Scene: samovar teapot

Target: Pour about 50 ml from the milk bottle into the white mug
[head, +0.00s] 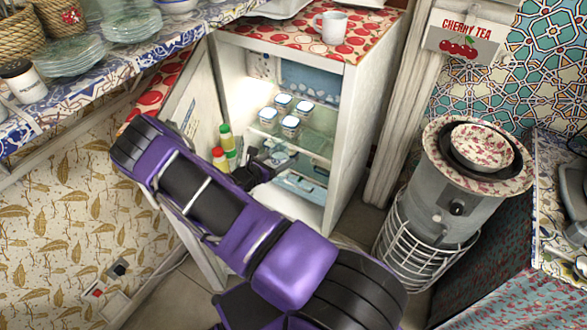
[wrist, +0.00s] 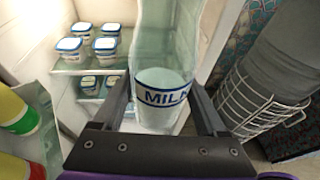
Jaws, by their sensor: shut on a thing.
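The white mug (head: 333,29) stands upright on the red-patterned top of the small fridge (head: 343,130) in the head view. In the wrist view the clear milk bottle (wrist: 165,45) stands between the two dark fingers of my gripper (wrist: 158,92), with a "MILK" label and whitish milk in its lower part. My gripper is shut on the bottle, which looks roughly upright. In the head view my gripper (head: 268,165) is at the open fridge front, and I cannot make out the bottle clearly there. The mug's inside is not clearly seen.
Several white-and-blue tubs (head: 290,126) sit on a fridge shelf. Red, yellow and green bottles (head: 225,136) stand in the open door at left. A grey stove (head: 445,185) with a wire guard and bowl stands at right. A shelf with glass plates (head: 70,57) is upper left.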

